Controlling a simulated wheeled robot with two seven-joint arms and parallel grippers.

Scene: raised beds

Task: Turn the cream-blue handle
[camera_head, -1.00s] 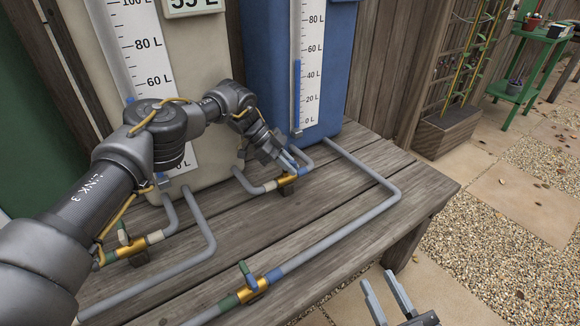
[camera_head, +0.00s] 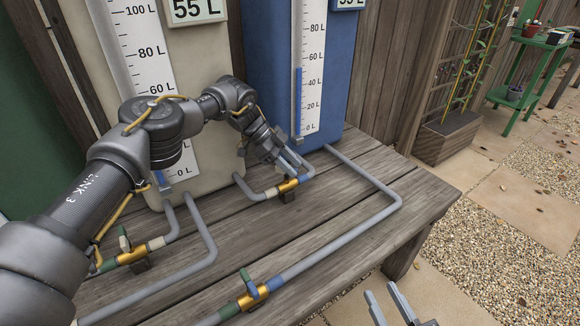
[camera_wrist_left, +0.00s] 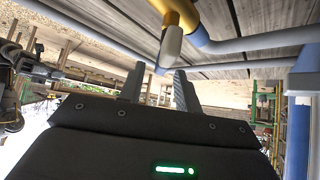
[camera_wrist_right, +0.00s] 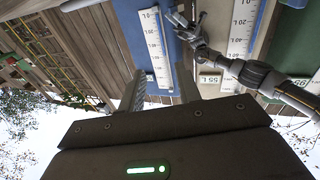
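The brass valve (camera_head: 288,186) between the cream and blue tanks has a cream band on its left and a blue band on its right. My left gripper (camera_head: 290,163) is just above it; its fingers hide most of the handle in the head view. In the left wrist view, a cream piece (camera_wrist_left: 171,43), apparently the handle, stands out from the brass body. Its end is near the gap between the parted fingertips of my left gripper (camera_wrist_left: 160,72); contact cannot be told. My right gripper (camera_head: 382,291) is open and empty beyond the bench's front edge.
A green-and-cream banded valve (camera_head: 132,256) and a green-and-blue banded valve (camera_head: 252,294) sit on the wooden bench (camera_head: 340,225). Grey pipes (camera_head: 345,240) run low across it. The cream tank (camera_head: 212,130) and blue tank (camera_head: 268,60) stand behind.

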